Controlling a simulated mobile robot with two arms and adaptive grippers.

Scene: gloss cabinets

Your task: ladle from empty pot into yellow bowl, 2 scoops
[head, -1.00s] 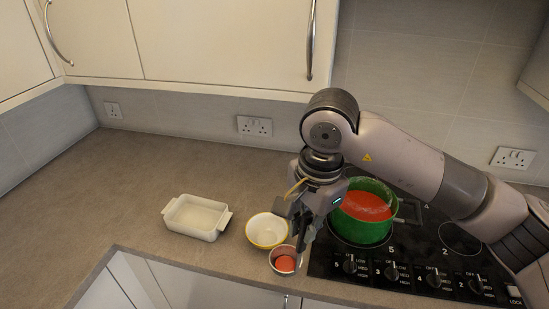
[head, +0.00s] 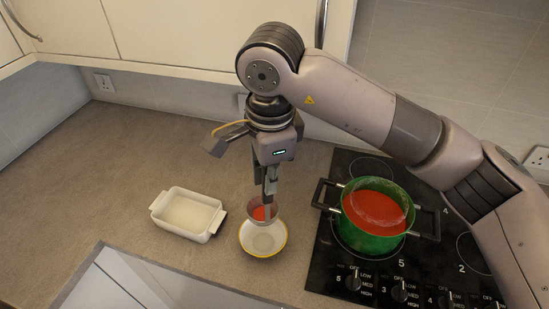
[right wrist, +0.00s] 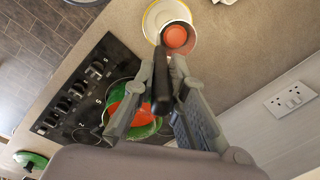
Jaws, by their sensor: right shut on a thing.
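The green pot (head: 366,241) stands on the hob and holds red liquid, so it is not empty. The yellow bowl (head: 263,243), white with a yellow rim, stands on the counter left of the hob. Its visible inside looks pale and bare. My right gripper (head: 268,188) is shut on the dark handle of the ladle (right wrist: 162,88). The ladle's cup (head: 255,212) holds red liquid and is at the bowl's far side, overlapping its rim in the picture. The bowl also shows in the right wrist view (right wrist: 153,20). My left gripper is not in view.
A white rectangular dish (head: 187,213) with handles stands left of the bowl. The black hob (head: 345,270) with its front knobs lies to the right. The counter (head: 130,150) behind the dish is clear. Wall cabinets (head: 180,40) hang above.

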